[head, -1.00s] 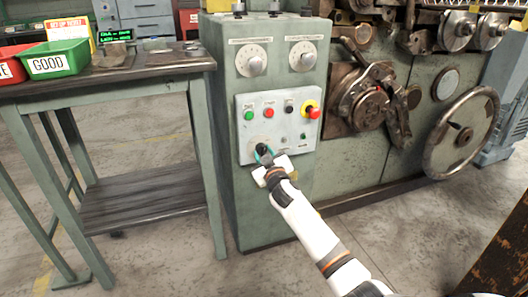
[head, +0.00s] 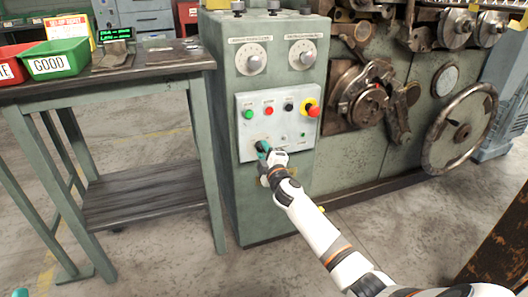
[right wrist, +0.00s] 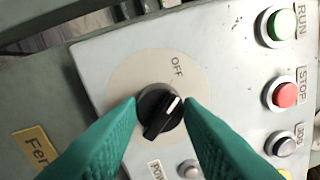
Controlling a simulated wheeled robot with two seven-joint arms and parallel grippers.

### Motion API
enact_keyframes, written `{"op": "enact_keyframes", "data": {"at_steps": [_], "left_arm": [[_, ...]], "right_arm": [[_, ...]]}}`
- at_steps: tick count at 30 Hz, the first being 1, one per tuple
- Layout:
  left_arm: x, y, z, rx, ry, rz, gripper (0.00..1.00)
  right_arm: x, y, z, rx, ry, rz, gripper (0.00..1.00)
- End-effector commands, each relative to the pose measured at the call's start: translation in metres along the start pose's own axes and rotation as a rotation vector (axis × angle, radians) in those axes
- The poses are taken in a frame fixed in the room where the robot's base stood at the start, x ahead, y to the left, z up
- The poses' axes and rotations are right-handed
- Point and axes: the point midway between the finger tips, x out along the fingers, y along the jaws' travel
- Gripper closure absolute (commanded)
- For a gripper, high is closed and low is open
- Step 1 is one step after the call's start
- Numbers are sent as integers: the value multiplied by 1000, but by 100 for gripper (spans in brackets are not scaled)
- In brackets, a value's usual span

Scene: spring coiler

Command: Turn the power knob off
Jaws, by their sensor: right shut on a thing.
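The black power knob (right wrist: 160,112) sits on a round beige plate (right wrist: 125,75) marked OFF in the right wrist view. Its white mark points up and right, a little to the right of the OFF label. My right gripper (right wrist: 163,108) has its teal fingers shut on the knob, one on each side. In the head view, this gripper (head: 264,150) is at the lower left of the light grey control panel (head: 245,103) and hides most of the knob.
The panel carries a green RUN button (head: 248,115), a red STOP button (head: 269,111), a black button (head: 289,107) and a red emergency button (head: 313,112). A workbench (head: 150,80) with a green GOOD bin (head: 55,60) stands left. A handwheel (head: 460,130) is at right.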

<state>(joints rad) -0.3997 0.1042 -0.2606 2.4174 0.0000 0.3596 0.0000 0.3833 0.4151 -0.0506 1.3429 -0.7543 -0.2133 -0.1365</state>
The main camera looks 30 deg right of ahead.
Motion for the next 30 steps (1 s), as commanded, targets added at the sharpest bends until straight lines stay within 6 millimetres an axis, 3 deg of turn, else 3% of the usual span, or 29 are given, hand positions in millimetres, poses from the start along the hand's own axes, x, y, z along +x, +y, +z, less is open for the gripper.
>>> {"op": "enact_keyframes", "data": {"at_steps": [9,24,25,28,30], "left_arm": [[0,1,-6,3,40,1,68],[0,1,-7,3,48,2,68],[0,1,-7,3,48,2,68],[0,1,-7,3,47,2,68],[0,1,-7,3,46,2,68]], "right_arm": [[0,1,0,-99,-8,4,90],[0,2,0,-115,-8,4,90],[0,2,0,-114,-8,4,62],[0,1,0,-114,-8,4,46],[0,1,0,-113,-8,3,46]]}}
